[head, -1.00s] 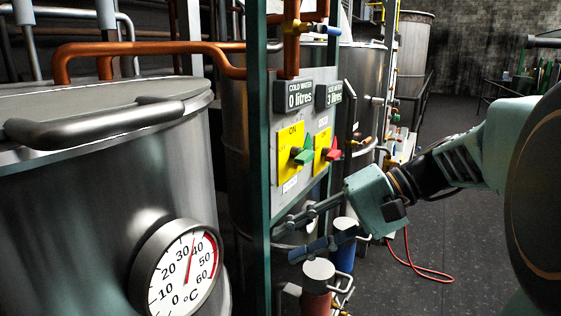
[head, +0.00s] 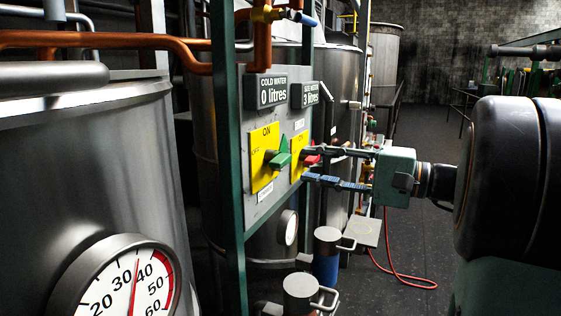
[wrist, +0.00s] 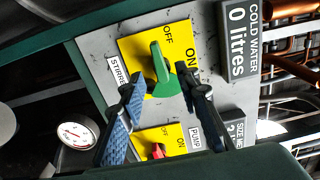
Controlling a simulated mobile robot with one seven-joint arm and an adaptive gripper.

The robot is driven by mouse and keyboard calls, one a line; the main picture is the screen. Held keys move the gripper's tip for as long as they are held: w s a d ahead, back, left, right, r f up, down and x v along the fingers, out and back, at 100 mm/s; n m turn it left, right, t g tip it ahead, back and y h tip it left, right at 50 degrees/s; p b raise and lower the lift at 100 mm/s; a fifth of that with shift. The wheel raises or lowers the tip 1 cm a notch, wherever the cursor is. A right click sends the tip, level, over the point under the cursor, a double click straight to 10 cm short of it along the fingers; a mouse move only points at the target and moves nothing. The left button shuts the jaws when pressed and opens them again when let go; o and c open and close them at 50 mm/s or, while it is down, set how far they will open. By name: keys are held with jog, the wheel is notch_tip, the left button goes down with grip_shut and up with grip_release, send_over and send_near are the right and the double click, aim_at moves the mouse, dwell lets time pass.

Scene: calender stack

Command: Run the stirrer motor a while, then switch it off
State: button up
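The stirrer switch has a green handle (head: 282,156) on a yellow plate marked ON and OFF. In the wrist view its green handle (wrist: 161,75) lies in line with the OFF mark, with ON off to the side. My gripper (head: 303,164) is level with the panel, fingers pointing at it. In the wrist view my gripper (wrist: 160,79) is open, one fingertip on each side of the green handle, with visible gaps. I cannot tell how far the tips are from the plate.
The pump switch has a red handle (wrist: 157,151) close below the fingers in the wrist view. A green frame post (head: 226,150) stands left of the panel. A tank dial (head: 125,285) stands at lower left.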

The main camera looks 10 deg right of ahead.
aim_at(287, 161)
jog(key=x, duration=0.7)
jog(key=shift+w+a, duration=0.15)
jog(key=shift+a, duration=0.05)
jog(key=shift+c, duration=0.5)
grip_shut()
